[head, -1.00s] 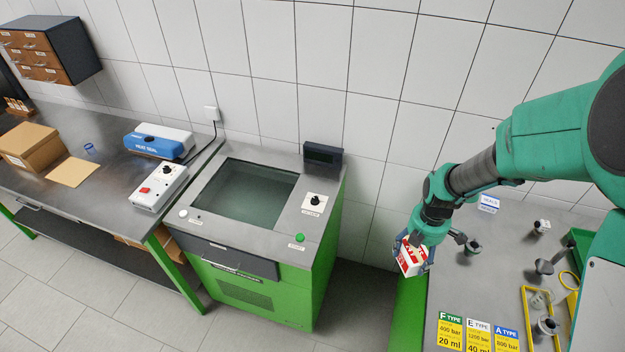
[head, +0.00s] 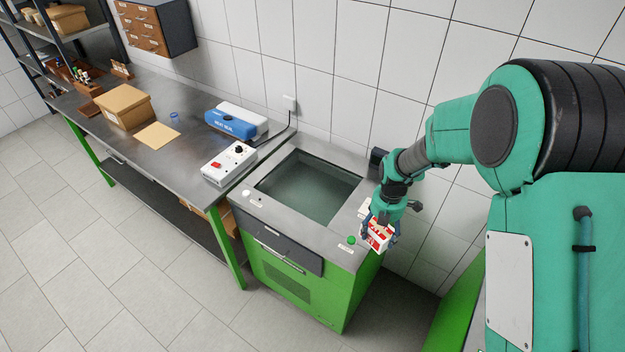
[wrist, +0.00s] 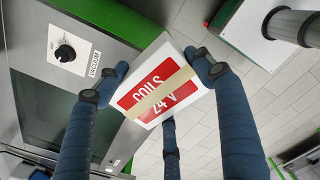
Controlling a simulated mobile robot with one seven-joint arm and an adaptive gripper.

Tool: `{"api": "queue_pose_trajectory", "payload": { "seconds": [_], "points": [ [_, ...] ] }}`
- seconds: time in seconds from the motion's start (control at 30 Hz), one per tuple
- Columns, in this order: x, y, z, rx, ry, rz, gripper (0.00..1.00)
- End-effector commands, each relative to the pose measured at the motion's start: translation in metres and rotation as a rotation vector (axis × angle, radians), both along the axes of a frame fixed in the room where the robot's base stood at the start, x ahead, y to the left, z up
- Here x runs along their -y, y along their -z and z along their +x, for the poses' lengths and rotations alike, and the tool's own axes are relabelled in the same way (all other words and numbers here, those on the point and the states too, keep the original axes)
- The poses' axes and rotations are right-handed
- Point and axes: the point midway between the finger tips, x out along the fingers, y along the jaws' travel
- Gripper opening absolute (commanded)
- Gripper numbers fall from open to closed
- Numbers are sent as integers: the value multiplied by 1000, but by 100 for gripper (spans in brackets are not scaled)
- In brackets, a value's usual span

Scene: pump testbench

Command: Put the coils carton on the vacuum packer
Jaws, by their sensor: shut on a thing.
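The coils carton (head: 377,236) is a small white and red box, marked "COILS 24 V" in the wrist view (wrist: 158,88). My gripper (head: 385,222) is shut on it, with dark blue fingers on its sides. In the head view the carton appears over the right front edge of the vacuum packer (head: 290,238), a green cabinet with a steel top and a dark glass window. In the wrist view the packer's top and its vacuum knob lie to the left of the carton, with floor below and to the right. Whether the carton touches the packer cannot be told.
A steel bench (head: 90,128) stands left of the packer, with a blue and white heat sealer (head: 236,120), a white control box (head: 228,163) and a cardboard box (head: 126,106). A green button (head: 351,240) sits on the packer's front right corner. Tiled wall lies behind.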

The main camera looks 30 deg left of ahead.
Motion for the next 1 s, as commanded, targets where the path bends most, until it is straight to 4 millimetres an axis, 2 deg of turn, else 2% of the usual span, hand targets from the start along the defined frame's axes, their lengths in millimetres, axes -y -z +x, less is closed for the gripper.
{"api": "queue_pose_trajectory", "payload": {
  "seconds": [0.03, 0.2, 0.33, 0.5, 0.7, 1.0],
  "points": [
    [-18, 2, -3, 0, -35, 0, 24],
    [-70, 11, -12, 0, -148, 0, 24],
    [-105, 18, -22, 0, -224, 0, 24],
    [-137, 25, -32, 1, -293, 1, 24],
    [-152, 28, -38, 1, -329, 1, 24],
    [-153, 28, -38, 1, -331, 1, 24]
  ]
}}
